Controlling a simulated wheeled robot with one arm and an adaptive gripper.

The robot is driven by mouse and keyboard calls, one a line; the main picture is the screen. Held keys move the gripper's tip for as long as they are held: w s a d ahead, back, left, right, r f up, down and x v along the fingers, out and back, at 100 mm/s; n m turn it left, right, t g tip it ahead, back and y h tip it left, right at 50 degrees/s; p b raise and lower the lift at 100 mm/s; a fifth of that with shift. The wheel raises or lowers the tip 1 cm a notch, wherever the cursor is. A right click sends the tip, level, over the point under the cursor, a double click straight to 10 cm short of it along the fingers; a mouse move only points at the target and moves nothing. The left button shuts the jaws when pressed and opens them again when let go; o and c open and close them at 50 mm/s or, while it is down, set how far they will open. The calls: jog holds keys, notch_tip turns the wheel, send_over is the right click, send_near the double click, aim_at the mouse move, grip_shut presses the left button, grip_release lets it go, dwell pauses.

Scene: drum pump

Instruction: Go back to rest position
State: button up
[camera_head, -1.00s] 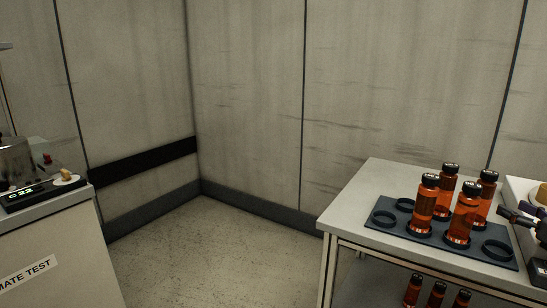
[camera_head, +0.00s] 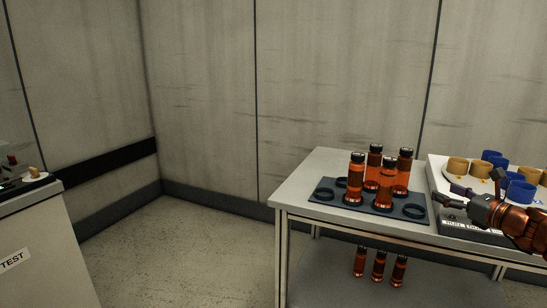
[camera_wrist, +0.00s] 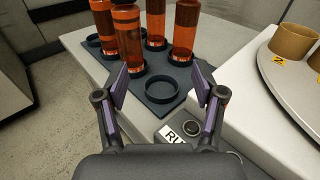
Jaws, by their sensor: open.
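My gripper (camera_head: 477,192) is at the right in the head view, at the table's front right, beside the white unit. In the wrist view my gripper (camera_wrist: 160,88) is open, with nothing between its fingers. Beyond the fingers lies a dark bottle mat (camera_wrist: 188,93) with an empty ring holder (camera_wrist: 166,96). Amber bottles with black caps, one of them the front-left bottle (camera_head: 356,180), stand upright in other rings of the mat (camera_head: 409,206). The bottles are apart from my fingers.
The table (camera_head: 303,182) has a lower shelf with more amber bottles (camera_head: 379,266). A white unit (camera_head: 437,177) carries yellow cups (camera_head: 457,167) and blue cups (camera_head: 521,192). A grey cabinet (camera_head: 45,250) stands at the left. The floor (camera_head: 190,245) between them is clear.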

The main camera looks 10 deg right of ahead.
jog(key=w+a+r+n+g+y+p, duration=0.1)
jog(key=w+a+r+n+y+p, duration=0.15)
jog(key=a, duration=0.45)
jog(key=w+a+r+n+g+y+p, duration=0.1)
jog(key=a+r+n+g+y+p, duration=0.1)
jog(key=a+r+n, duration=0.35)
jog(key=s+a+r+n+g+y+p, duration=0.1)
jog(key=s+a+n+g+p, duration=0.25)
jog(key=a, duration=0.65)
jog(key=s+a+r+n+g+p, duration=0.1)
jog(key=s+a+n+g+p, duration=0.2)
jog(key=a, duration=0.7)
jog(key=s+a+r+n+g+y+p, duration=0.15)
jog(key=a+n+p, duration=0.3)
jog(key=a, duration=0.55)
jog(key=s+a+n+g+h+p, duration=0.2)
jog(key=s+a+n+g+p, duration=0.15)
jog(key=s, duration=0.35)
jog(key=s+a+n+g+h+p, duration=0.25)
jog(key=s+n, duration=0.25)
jog(key=s, duration=0.3)
jog(key=s+d+r+n+g+h+p, duration=0.1)
jog(key=s+d+n+h+p, duration=0.1)
jog(key=s, duration=0.4)
jog(key=s+d+n+h+p, duration=0.3)
jog(key=s+n+p, duration=0.1)
jog(key=s+p, duration=0.2)
jog(key=shift+s+d+r+g, duration=0.3)
jog(key=shift+s+r+g, duration=0.1)
jog(key=shift+s, duration=0.3)
